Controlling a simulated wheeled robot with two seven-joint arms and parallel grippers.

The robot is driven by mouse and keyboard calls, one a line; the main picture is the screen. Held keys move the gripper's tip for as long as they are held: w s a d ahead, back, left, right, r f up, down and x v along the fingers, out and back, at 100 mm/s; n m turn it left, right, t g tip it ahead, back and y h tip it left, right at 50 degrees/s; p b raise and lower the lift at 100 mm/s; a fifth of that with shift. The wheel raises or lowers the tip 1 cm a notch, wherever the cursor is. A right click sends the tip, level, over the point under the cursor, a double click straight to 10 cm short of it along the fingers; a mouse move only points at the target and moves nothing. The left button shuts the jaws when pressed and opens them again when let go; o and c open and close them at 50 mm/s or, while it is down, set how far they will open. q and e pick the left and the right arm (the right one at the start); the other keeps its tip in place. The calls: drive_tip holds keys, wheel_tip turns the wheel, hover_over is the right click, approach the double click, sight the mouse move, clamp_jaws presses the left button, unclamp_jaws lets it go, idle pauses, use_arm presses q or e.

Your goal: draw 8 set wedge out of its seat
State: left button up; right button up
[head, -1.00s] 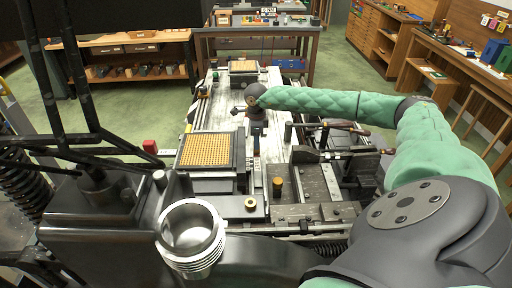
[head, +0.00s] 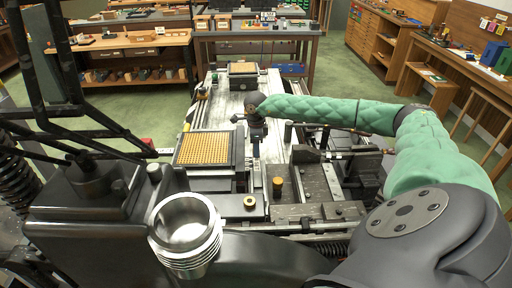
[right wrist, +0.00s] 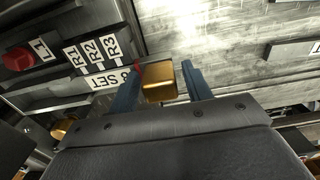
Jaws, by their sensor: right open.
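A brass block (right wrist: 158,82), which looks like the 8 set wedge, stands beside a white label reading "8 SET" (right wrist: 108,79) in the right wrist view. My right gripper (right wrist: 160,78) is open, with one blue-grey finger on each side of the block. A gap shows at the right finger; whether the left finger touches the block I cannot tell. The block's lower part and its seat are hidden. In the head view my right gripper (head: 256,134) points down over the middle of the machine bed, its fingers too small to read. My left gripper is not in view.
A red knob (right wrist: 18,59) and labels R1, R2, R3 (right wrist: 92,49) lie left of the block. Bare metal bed (right wrist: 220,35) lies beyond. In the head view a tray of brass pieces (head: 205,149) stands left of my right gripper, and a wood-handled lever (head: 350,151) right of it.

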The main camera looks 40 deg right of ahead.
drive_tip(key=shift+c, duration=0.4)
clamp_jaws()
drive_tip(key=shift+w+d+b, duration=0.5)
drive_tip(key=shift+w+b, duration=0.1)
drive_tip(key=shift+w+d+b, duration=0.55)
drive_tip(key=shift+w+d, duration=0.2)
drive_tip(key=shift+w, duration=0.15)
drive_tip(key=shift+w+d+b, duration=0.7)
drive_tip(key=shift+w+d, duration=0.5)
drive_tip(key=shift+w, duration=0.25)
drive_tip(key=shift+w+d+b, duration=0.7)
drive_tip(key=shift+w+d, duration=0.55)
drive_tip(key=shift+w, duration=0.15)
drive_tip(key=shift+w+d+b, duration=0.7)
drive_tip(key=shift+w+d, duration=0.5)
drive_tip(key=shift+w, duration=0.25)
